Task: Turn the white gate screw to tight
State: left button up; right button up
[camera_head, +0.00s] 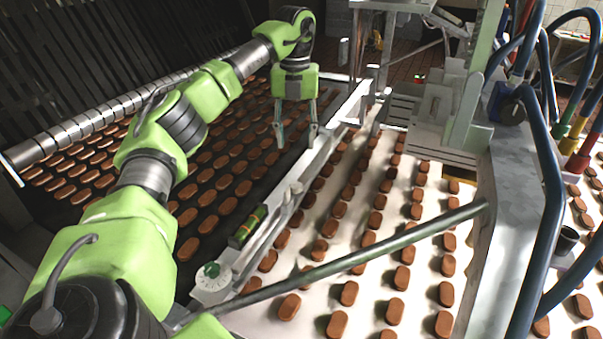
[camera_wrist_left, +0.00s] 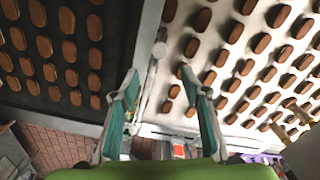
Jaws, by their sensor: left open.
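My left gripper (camera_head: 296,140) is open and empty, pointing down over the pale rail between the dark belt and the white belt. Its two spread fingers also show in the left wrist view (camera_wrist_left: 159,72), one on each side of the rail. My right gripper is not in view.
Brown biscuits lie in rows on the dark belt (camera_head: 215,177) and the white belt (camera_head: 330,270). A long bar (camera_head: 380,246) crosses above the white belt. Blue hoses (camera_head: 548,150) stand at the right.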

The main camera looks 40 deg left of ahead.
aim_at(296, 185)
pick_arm(q)
jog(key=f+p, duration=0.3)
jog(key=f, duration=1)
jog(key=shift+s, duration=0.2)
jog(key=shift+f, duration=0.1)
jog(key=c, duration=1.1)
